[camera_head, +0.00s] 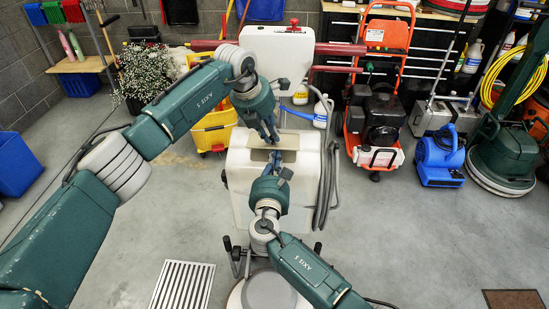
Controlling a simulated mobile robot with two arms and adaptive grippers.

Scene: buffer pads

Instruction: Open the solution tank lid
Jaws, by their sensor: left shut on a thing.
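The cream-white solution tank (241,178) stands upright in the middle of the head view. Its lid (289,142) is a small pale piece at the top of the tank, largely hidden by my grippers. My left gripper (270,137) reaches down from above and is shut on the lid at its far side. My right gripper (277,166) comes up from below, close to the left one, over the near part of the tank top. Its fingers are small and overlap the tank, so I cannot tell its opening or whether it touches anything.
A white upper part (277,52) with a red cap and red bars rises behind the tank. A grey hose (328,180) hangs on the right. A yellow bucket (212,130), an orange-framed machine (382,110) and a blue blower (439,160) stand around.

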